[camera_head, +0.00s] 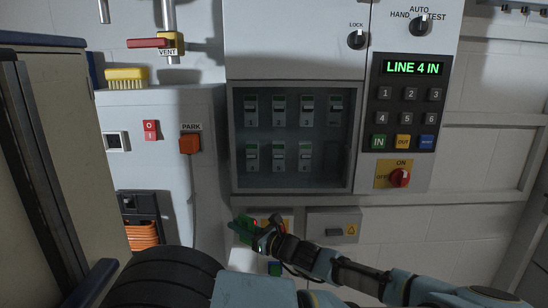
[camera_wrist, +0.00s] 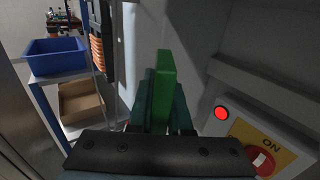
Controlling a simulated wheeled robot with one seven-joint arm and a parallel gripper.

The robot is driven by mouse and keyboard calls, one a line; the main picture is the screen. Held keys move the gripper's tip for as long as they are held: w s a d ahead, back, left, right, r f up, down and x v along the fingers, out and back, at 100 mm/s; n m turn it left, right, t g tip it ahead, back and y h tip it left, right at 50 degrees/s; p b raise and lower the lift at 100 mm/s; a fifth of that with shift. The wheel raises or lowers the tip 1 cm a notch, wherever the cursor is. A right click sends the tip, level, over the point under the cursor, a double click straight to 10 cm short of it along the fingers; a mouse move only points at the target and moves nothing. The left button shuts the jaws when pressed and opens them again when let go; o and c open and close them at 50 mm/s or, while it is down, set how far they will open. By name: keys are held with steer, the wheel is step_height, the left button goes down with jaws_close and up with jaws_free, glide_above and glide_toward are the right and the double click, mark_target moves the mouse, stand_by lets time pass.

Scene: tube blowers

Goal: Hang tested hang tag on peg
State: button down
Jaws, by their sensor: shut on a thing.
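My gripper (camera_head: 255,236) is low in the head view, below the glass-fronted cabinet. It is shut on a green tag (camera_head: 240,226). In the wrist view the green tag (camera_wrist: 163,82) stands up between the dark fingers of my gripper (camera_wrist: 162,112), and its lower part is hidden by them. No writing on it is readable. I cannot make out the peg for certain in either view.
Behind my gripper is a box with a lit red lamp (camera_wrist: 221,113) and a red ON knob (camera_wrist: 263,162). The cabinet (camera_head: 293,187) holds several breakers. A keypad panel (camera_head: 405,105) reads LINE 4 IN. A blue bin (camera_wrist: 55,59) stands left.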

step_height(320, 180, up, 3)
steer(key=shift+f+p, duration=0.2)
steer(key=shift+p, duration=0.5)
step_height(320, 180, down, 13)
steer(key=b, duration=0.6)
steer(key=shift+f, duration=0.1)
